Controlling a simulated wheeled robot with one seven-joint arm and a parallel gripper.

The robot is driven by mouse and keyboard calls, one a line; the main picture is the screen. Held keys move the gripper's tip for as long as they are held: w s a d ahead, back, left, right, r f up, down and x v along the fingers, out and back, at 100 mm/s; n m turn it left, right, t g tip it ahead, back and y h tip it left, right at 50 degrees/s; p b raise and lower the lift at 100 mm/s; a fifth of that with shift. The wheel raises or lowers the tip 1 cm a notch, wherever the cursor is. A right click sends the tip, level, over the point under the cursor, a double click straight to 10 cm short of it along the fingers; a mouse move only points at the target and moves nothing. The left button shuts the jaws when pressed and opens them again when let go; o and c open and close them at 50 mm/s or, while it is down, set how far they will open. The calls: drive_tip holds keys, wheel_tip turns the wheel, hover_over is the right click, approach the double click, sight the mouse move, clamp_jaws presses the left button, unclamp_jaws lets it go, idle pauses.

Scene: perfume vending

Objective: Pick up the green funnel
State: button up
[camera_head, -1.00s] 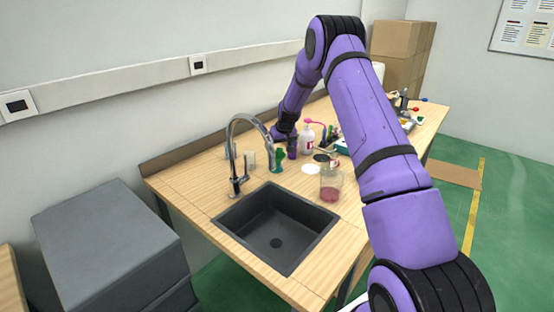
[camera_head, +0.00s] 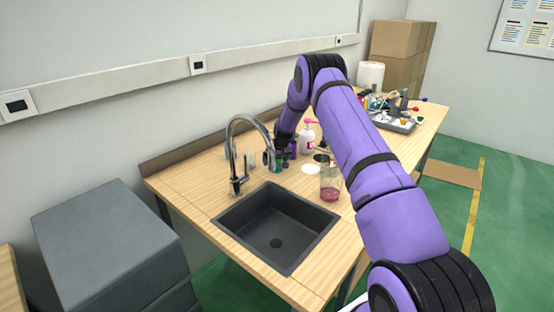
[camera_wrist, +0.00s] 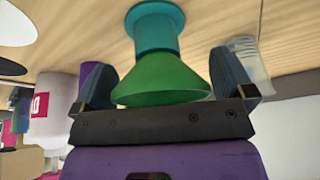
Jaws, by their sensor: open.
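The green funnel (camera_wrist: 160,82) shows in the wrist view, its wide mouth toward my gripper and its narrow end at a teal cylindrical piece (camera_wrist: 156,28) on the wooden table. My gripper (camera_wrist: 168,80) is open, with one finger on each side of the funnel's wide part. I cannot tell whether the fingers touch it. In the head view my gripper (camera_head: 282,153) is low over the table beside the faucet, and the funnel is mostly hidden by it.
A curved metal faucet (camera_head: 234,150) and black sink (camera_head: 240,229) are close by. A beaker with red liquid (camera_head: 330,187) and a pink-topped bottle (camera_head: 306,141) stand to the right. In the wrist view a clear glass (camera_wrist: 250,62) stands close beside the right finger.

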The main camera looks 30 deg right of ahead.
drive_tip(key=c, duration=0.7)
drive_tip(key=shift+r, duration=0.1)
